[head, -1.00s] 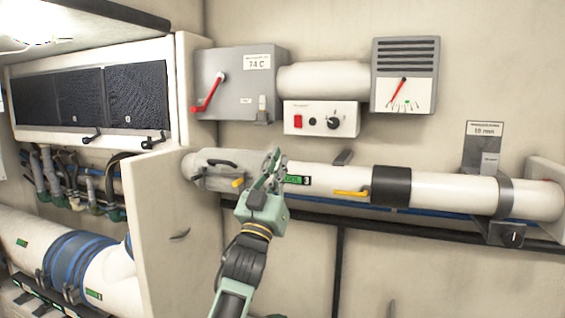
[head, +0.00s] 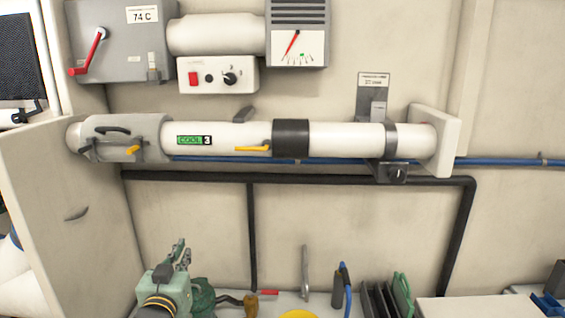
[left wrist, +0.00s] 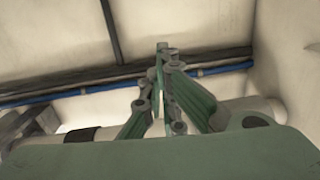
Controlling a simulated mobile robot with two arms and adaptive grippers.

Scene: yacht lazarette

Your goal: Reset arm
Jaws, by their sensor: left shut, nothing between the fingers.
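My left gripper (head: 180,252) is low at the left of the head view, pointing up, shut and empty. It stands below the white pipe (head: 345,139) and apart from it. In the left wrist view its fingers (left wrist: 163,50) meet at the tips, with the wall and pipe behind them. The pipe carries a green COOL 3 label (head: 194,140), a black band (head: 291,138) and yellow levers (head: 252,149). My right gripper is in neither view.
Above the pipe hang a grey box with a red lever (head: 120,40), a switch box (head: 217,76) and a gauge (head: 298,45). A partition (head: 70,215) stands at left. Below are a yellow round thing (head: 299,314), a blue-handled tool (head: 346,285) and dark upright plates (head: 380,298).

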